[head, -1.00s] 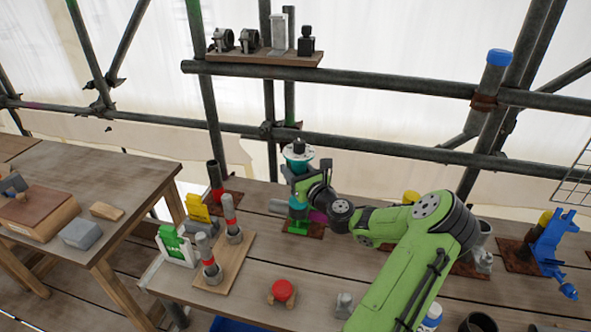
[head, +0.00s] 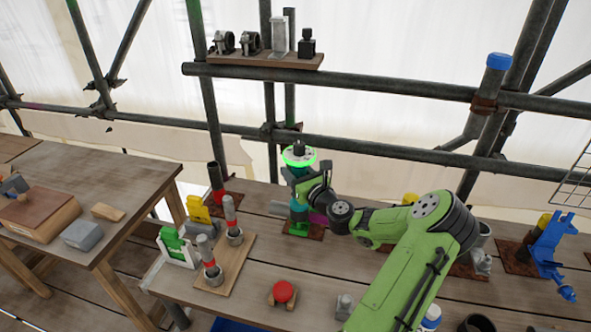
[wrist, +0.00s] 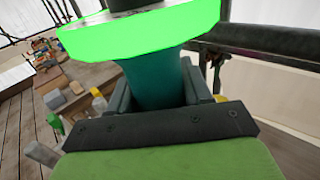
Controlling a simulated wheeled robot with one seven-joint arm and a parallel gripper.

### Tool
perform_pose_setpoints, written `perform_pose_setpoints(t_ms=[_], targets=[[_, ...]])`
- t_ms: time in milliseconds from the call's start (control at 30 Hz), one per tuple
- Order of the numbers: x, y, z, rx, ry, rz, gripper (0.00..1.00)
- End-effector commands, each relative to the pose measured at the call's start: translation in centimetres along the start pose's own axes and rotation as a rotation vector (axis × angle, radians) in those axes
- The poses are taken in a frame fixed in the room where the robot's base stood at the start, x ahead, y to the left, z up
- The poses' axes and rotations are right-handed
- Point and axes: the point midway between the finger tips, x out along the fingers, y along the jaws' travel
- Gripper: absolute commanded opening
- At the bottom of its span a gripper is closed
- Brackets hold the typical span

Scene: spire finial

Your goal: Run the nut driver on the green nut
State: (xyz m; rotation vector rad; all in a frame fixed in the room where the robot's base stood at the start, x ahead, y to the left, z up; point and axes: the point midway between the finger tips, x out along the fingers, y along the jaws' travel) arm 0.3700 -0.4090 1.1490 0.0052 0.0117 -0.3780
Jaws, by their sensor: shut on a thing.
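My gripper (head: 302,187) is shut on the teal body of the nut driver (wrist: 158,82), which stands upright at the back of the bench. Its top ring (head: 299,157) glows bright green around a pale face with a dark knob; the same glowing ring (wrist: 150,32) fills the top of the wrist view. The green nut (head: 299,229) shows as a small green part at the driver's foot, on a rusty plate. The driver and my gripper hide most of it, and I cannot tell how far the driver sits over it.
Left of the driver stand a dark red-based tube (head: 216,180), a yellow block (head: 198,209) and a board (head: 238,257) with red-banded posts. A red knob (head: 284,291) is in front. A scaffold rail (head: 400,153) runs close behind. A blue fixture (head: 552,250) stands at right.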

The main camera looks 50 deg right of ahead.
Motion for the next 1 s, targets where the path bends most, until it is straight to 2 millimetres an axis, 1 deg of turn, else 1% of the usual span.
perform_pose_setpoints(t_ms=[33, 100, 700, 833, 1000], targets=[[0.1, 0.0, 1.3, 0.000, -0.009, 0.000, 0.03], [0.1, 0.0, 2.0, -0.001, -0.011, 0.000, 0.03], [0.1, 0.0, 6.8, -0.002, -0.018, 0.000, 0.03], [0.1, 0.1, 7.6, -0.002, -0.018, 0.000, 0.03], [0.1, 0.0, 7.4, -0.003, -0.018, 0.000, 0.03]])
